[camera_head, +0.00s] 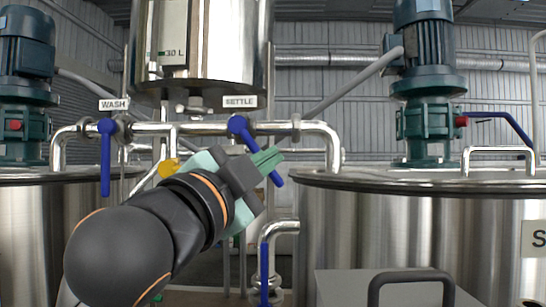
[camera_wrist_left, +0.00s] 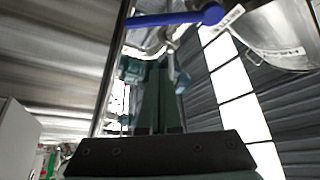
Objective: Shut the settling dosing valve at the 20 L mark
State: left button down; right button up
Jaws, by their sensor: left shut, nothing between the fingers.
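The settle valve has a blue handle (camera_head: 240,127) under the SETTLE sign (camera_head: 240,102). The handle slants down to the right, neither along the pipe nor straight down. My left gripper (camera_head: 268,160) is shut and empty, its green fingertips overlapping the handle's lower part; I cannot tell if they touch. In the left wrist view, a blue handle (camera_wrist_left: 172,19) lies beyond the closed fingers (camera_wrist_left: 160,98). The steel dosing vessel (camera_head: 230,45) hangs above, with a pale scale strip (camera_head: 174,25) marked 30 L near its lower end. The 20 L mark and liquid level cannot be made out.
The wash valve handle (camera_head: 106,160) hangs straight down at left, under the WASH sign (camera_head: 113,104). A steel pipe (camera_head: 305,128) runs toward the right tank (camera_head: 400,230). Another blue handle (camera_head: 264,265) hangs on a lower pipe. A grey box (camera_head: 340,290) stands at front right.

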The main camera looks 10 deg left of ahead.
pick_arm(q)
jog(key=p+x, duration=0.3)
jog(key=x, duration=0.5)
jog(key=a+f, duration=0.2)
jog(key=a, duration=0.1)
jog(key=shift+a+f, duration=0.15)
jog(key=shift+f, duration=0.1)
pick_arm(e)
notch_tip(320, 180, up, 3)
jog(key=shift+r, duration=0.1)
jog(key=shift+w+a, duration=0.1)
jog(key=shift+a, duration=0.1)
